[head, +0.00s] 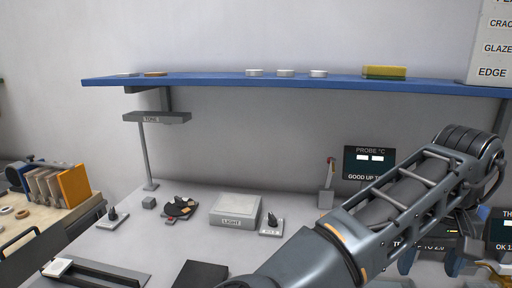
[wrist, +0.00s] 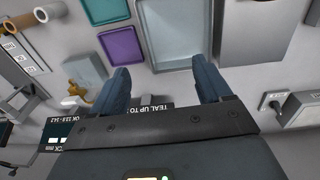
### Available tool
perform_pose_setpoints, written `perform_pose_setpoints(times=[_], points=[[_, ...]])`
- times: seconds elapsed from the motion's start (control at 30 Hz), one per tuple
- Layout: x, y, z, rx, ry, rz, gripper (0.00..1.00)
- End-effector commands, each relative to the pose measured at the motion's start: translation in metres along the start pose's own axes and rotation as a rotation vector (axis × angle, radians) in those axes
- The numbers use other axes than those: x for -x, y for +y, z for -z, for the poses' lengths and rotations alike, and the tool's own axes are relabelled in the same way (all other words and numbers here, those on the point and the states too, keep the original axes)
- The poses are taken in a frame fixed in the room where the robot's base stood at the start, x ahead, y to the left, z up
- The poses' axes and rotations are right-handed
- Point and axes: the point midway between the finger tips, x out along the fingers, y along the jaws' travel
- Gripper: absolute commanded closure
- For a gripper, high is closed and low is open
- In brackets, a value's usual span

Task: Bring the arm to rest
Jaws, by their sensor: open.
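My gripper (wrist: 160,85) is open in the wrist view, its two dark fingers apart with nothing between them. In the head view my arm reaches from the bottom middle up to the right. The gripper is only partly visible there, low at the right behind the arm, and its fingertips cannot be made out clearly.
A blue shelf (head: 220,82) runs along the wall, with white discs and a yellow-green sponge (head: 384,72). Below it are a light box (head: 235,209), a lamp stand (head: 145,160) and a probe display (head: 369,163). A bench with upright tiles (head: 74,186) stands at the left.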

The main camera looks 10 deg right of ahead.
Motion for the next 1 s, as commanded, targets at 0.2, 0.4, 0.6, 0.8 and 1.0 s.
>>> perform_pose_setpoints(times=[0.2,0.4,0.6,0.8,1.0], points=[[-0.003,0.026,0.006,-0.018,0.049,-0.096,0.22],[-0.002,0.061,0.014,-0.04,0.124,-0.229,0.22],[0.005,0.106,0.026,-0.049,0.239,-0.419,0.22],[0.026,0.157,0.04,-0.016,0.43,-0.684,0.22],[0.046,0.177,0.052,0.084,0.64,-0.89,0.22]])
